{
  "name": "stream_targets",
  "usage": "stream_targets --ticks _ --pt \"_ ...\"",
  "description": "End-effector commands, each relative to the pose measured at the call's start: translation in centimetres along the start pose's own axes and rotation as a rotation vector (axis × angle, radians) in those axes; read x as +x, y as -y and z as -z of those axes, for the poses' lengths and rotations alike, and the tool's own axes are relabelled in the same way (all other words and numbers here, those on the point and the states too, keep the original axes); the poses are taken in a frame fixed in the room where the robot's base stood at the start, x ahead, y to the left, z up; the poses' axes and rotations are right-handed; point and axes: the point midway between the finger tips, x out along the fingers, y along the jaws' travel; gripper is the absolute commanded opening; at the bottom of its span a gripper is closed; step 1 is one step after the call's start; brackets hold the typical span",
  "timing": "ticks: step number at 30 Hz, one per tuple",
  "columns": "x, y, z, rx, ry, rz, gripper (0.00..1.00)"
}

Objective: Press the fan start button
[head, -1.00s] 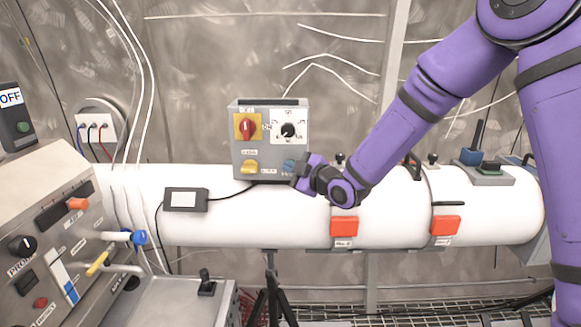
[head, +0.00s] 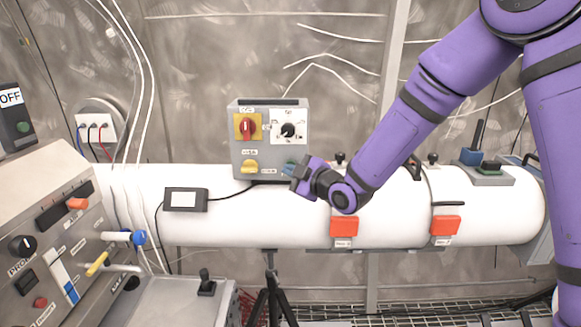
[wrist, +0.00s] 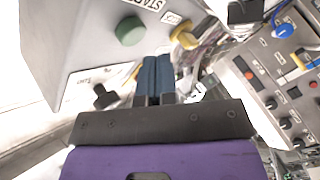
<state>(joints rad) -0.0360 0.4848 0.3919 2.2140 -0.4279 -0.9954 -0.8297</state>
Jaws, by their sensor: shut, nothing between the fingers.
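A grey control box (head: 246,142) stands on the white pipe. Its front carries a red rotary switch on a yellow plate, a black dial on a white plate and a yellow knob (head: 250,166). In the wrist view, a green button (wrist: 130,31) sits on the box face beside a START label (wrist: 150,4), with the yellow knob (wrist: 185,35) to its right. My gripper (head: 289,167) is at the lower right of the box front and hides the green button in the head view. Its dark blue fingers (wrist: 157,62) are shut and empty. Their tips appear just off the button, below and right of it; contact cannot be told.
A sloped console (head: 60,240) with knobs and levers is at the left, under an OFF sign (head: 11,98). Two orange latches (head: 344,226) and several black knobs are to the right.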

Motion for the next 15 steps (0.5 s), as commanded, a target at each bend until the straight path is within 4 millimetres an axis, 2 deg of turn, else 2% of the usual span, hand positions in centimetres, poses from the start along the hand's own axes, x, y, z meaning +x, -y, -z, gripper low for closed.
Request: stream_targets --ticks 15 --pt "-3.1 2.3 2.3 -0.001 -0.001 0.002 0.00"
